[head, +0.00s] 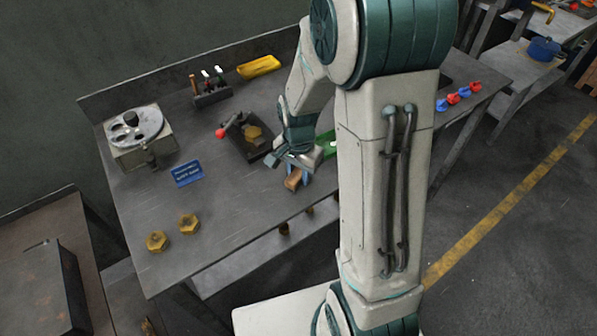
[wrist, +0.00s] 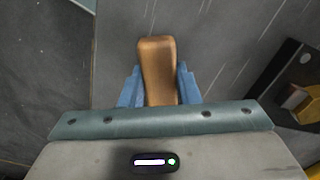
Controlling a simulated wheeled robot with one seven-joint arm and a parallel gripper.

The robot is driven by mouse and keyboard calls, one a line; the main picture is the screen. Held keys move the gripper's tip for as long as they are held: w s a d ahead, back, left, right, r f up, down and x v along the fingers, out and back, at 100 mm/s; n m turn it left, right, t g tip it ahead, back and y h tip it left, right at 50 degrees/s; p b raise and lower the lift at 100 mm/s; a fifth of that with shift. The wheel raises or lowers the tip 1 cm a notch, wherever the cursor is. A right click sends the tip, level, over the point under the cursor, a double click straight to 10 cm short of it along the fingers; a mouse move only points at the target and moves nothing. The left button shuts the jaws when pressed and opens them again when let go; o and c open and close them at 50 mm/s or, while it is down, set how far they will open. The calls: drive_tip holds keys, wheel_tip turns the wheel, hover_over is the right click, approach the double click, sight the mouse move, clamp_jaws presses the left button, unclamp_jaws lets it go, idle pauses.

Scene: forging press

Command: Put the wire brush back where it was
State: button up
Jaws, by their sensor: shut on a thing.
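The wire brush shows as a brown wooden handle (wrist: 157,62), held upright in the picture between the blue fingertips of my gripper (wrist: 160,88) in the wrist view. My gripper (head: 299,172) is shut on it. In the head view the brush (head: 293,180) is a small brown piece under my gripper, near the front edge of the workbench (head: 225,205). The bristles are hidden in both views. I cannot tell whether the brush touches the bench.
Left of my gripper is a dark clamp fixture (head: 236,143) with a brass nut and red knob. A tool rack (head: 212,97), yellow tray (head: 259,67), blue sign (head: 187,174) and two brass nuts (head: 156,241) (head: 188,223) are on the bench. A green item (head: 328,140) is partly hidden by my arm.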

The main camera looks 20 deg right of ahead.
sight(298, 172)
drive_tip(key=o, duration=0.9)
wheel_tip(298, 172, up, 11)
drive_tip(key=s+r+n+t, duration=0.1)
drive_tip(key=s+r+n, duration=0.1)
drive_tip(key=s+n, duration=0.1)
drive_tip(key=s+r+n+t, duration=0.1)
drive_tip(key=s+r+n, duration=0.1)
drive_tip(key=s, duration=0.4)
drive_tip(key=s+r+n+t, duration=0.1)
drive_tip(key=s+n, duration=0.4)
drive_tip(key=shift+s+r+p, duration=0.1)
drive_tip(key=shift+r+p, duration=0.2)
drive_tip(key=shift+r, duration=0.1)
